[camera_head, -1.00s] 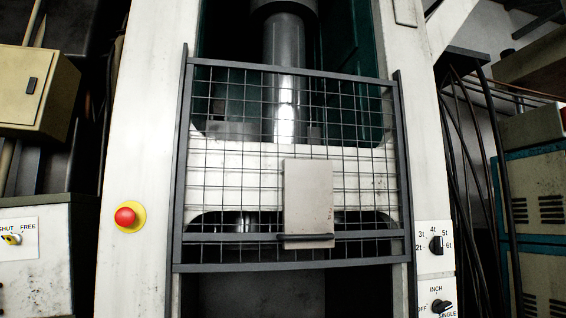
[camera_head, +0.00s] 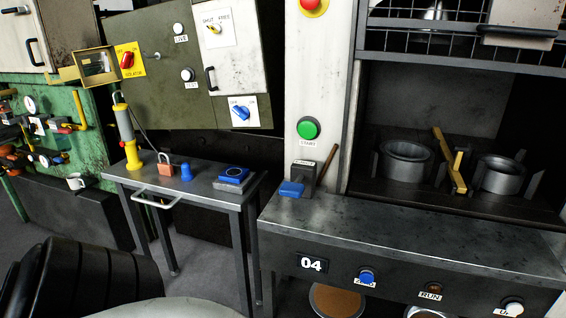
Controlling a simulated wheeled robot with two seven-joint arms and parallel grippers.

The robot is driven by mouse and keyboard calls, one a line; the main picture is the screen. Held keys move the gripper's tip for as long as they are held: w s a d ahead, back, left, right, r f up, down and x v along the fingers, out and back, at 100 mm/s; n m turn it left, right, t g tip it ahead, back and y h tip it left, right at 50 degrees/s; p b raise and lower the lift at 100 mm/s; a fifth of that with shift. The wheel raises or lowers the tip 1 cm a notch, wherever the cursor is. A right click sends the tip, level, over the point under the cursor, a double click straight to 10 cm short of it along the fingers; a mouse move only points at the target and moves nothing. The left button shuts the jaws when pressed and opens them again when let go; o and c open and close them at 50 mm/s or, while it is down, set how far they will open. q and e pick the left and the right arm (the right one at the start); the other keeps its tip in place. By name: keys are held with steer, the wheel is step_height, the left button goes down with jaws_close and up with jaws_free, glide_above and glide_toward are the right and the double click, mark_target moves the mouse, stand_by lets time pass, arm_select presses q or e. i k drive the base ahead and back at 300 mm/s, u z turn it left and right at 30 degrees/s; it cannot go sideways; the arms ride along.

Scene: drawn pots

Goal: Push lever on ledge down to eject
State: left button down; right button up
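A small grey block with a blue part (camera_head: 291,189) sits at the left end of the press's dark ledge (camera_head: 400,225). A thin brown lever (camera_head: 327,164) slants up and right beside it, its upper end raised. A pale label on the block is too small to read. Two grey metal pots, one on the left (camera_head: 405,162) and one on the right (camera_head: 501,174), stand behind the ledge inside the press. Neither gripper shows in the head view.
A yellow bar (camera_head: 449,162) stands between the pots. The raised mesh guard (camera_head: 440,45) hangs above them. A green start button (camera_head: 308,128) is on the pillar. A side table (camera_head: 205,190) holds a padlock (camera_head: 165,165) and a yellow device (camera_head: 127,140). Most of the ledge top is clear.

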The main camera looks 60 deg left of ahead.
mark_target(295, 189)
steer(key=u, duration=2.35)
steer(key=k, duration=0.65)
steer(key=u, duration=0.7)
steer(key=i, duration=1.1)
steer(key=z, duration=0.65)
